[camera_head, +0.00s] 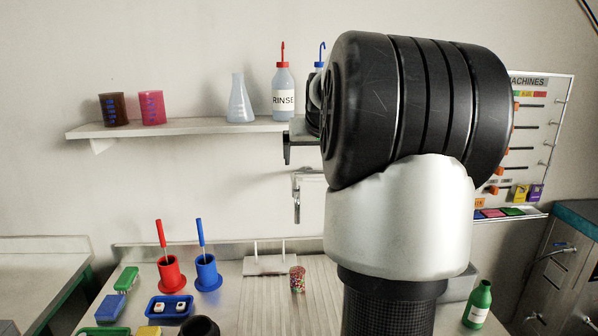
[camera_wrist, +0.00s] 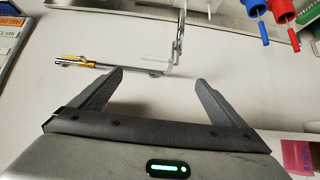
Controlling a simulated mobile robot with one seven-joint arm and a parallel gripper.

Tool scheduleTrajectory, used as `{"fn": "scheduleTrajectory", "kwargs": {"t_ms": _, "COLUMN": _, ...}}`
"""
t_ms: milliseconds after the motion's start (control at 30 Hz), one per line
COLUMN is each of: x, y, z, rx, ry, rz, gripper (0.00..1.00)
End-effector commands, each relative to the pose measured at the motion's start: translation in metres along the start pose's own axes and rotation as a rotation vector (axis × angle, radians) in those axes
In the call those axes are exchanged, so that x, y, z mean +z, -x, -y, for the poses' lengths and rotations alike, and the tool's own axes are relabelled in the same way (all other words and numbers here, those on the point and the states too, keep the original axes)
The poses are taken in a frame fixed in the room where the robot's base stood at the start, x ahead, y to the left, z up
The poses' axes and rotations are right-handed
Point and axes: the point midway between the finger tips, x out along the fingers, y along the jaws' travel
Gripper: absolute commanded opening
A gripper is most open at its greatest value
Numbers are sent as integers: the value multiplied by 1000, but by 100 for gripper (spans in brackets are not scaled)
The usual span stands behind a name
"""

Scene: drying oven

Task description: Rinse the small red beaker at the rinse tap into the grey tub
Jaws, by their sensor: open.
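A pinkish-red beaker (camera_head: 152,107) with blue markings stands upright on the wall shelf, beside a brown beaker. A pinkish-red object, seemingly the same beaker, shows at the lower right of the wrist view (camera_wrist: 298,157). My gripper (camera_wrist: 159,76) is open, with nothing between its fingers. In the head view only a dark part of it (camera_head: 287,150) shows near the shelf's right end, right of the beaker and apart from it. The silver tap (camera_head: 297,203) hangs below there; its pipe also shows in the wrist view (camera_wrist: 179,38). The grey tub (camera_head: 462,281) is partly hidden behind my arm.
The shelf (camera_head: 190,128) also holds a brown beaker (camera_head: 113,109), a flask (camera_head: 240,102) and a RINSE bottle (camera_head: 283,92). Below are red (camera_head: 170,273) and blue (camera_head: 207,272) brush holders, a cup of coloured beads (camera_head: 297,279) and a green bottle (camera_head: 478,306).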

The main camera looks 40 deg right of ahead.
Motion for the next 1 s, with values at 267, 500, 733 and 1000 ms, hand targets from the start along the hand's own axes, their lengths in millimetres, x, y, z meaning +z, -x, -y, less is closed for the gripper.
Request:
{"fn": "scheduleTrajectory", "kwargs": {"t_ms": 267, "x": 1, "y": -58, "z": 1, "rx": -3, "ry": 1, "rz": 3, "gripper": 95}}
{"fn": "scheduleTrajectory", "kwargs": {"t_ms": 500, "x": 0, "y": -96, "z": 1, "rx": -1, "ry": 2, "rz": 1, "gripper": 95}}
{"fn": "scheduleTrajectory", "kwargs": {"t_ms": 733, "x": 0, "y": -111, "z": 1, "rx": 0, "ry": 2, "rz": 0, "gripper": 95}}
{"fn": "scheduleTrajectory", "kwargs": {"t_ms": 1000, "x": 0, "y": -112, "z": 0, "rx": 0, "ry": 2, "rz": -1, "gripper": 95}}
